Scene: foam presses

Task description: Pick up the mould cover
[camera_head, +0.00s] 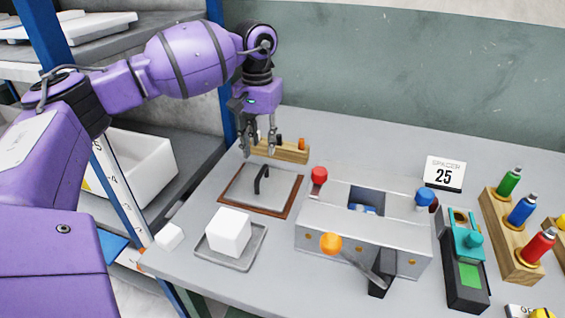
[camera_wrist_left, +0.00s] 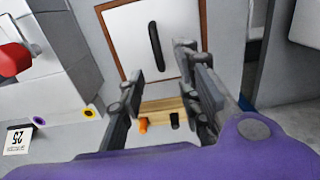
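The mould cover (camera_head: 245,192) appears to be the pale square plate with a black upright bar handle (camera_head: 262,178), lying in a brown frame on the table. In the left wrist view the plate (camera_wrist_left: 125,35) and its handle (camera_wrist_left: 155,45) show at the top, beyond the fingers. My left gripper (camera_head: 258,153) points down above the far side of the plate, apart from the handle. Its two fingers (camera_wrist_left: 160,75) stand apart with nothing between them, so it is open and empty. My right gripper is in neither view.
A wooden block with small pegs (camera_head: 285,152) stands behind the plate, close to my left gripper. A grey press with coloured knobs (camera_head: 365,232) stands to the right. A white foam block (camera_head: 229,232) sits on a tray in front. Bottles in a wooden rack (camera_head: 515,235) stand far right.

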